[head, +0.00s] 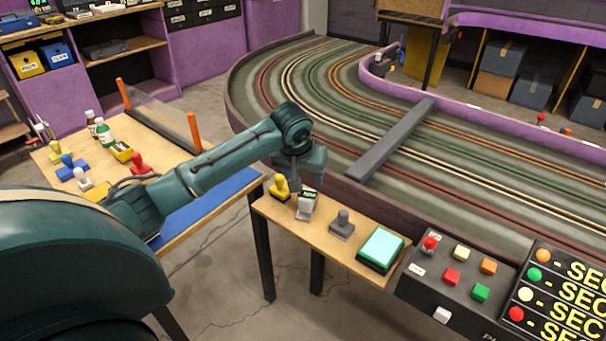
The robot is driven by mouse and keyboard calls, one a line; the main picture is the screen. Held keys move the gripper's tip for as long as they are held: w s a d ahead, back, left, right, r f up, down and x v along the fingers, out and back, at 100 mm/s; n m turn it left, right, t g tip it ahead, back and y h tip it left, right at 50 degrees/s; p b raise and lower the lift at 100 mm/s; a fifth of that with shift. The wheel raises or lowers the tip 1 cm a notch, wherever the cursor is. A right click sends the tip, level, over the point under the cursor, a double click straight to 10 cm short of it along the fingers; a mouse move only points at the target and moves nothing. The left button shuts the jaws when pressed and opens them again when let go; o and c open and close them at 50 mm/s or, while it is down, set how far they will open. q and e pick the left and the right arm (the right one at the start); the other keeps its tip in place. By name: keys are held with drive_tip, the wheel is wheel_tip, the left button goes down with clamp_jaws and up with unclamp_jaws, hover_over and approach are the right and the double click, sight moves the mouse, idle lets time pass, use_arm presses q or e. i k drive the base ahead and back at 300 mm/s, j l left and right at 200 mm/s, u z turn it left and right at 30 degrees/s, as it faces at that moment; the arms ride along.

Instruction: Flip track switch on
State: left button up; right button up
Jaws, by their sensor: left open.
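A dark control box (415,285) at the lower right carries a red-knobbed lever (430,244) and several coloured buttons. It is the likeliest place for the track switch, but no readable label confirms this. My left gripper (308,183) is open and hangs over the small wooden shelf beside the track, well to the left of the lever. It is just above a small grey-white device (306,206) with a green display. The gap between the fingers is small and hard to see. My right gripper is not in view.
The wooden shelf (345,257) also holds a yellow controller (279,188), a grey controller (342,224) and a teal pad (381,249). The slot track (330,90) with its dark crossbar (392,140) lies behind. A workbench (205,218) with bottles stands left.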

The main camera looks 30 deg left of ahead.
sight(429, 242)
drive_tip(key=k, duration=1)
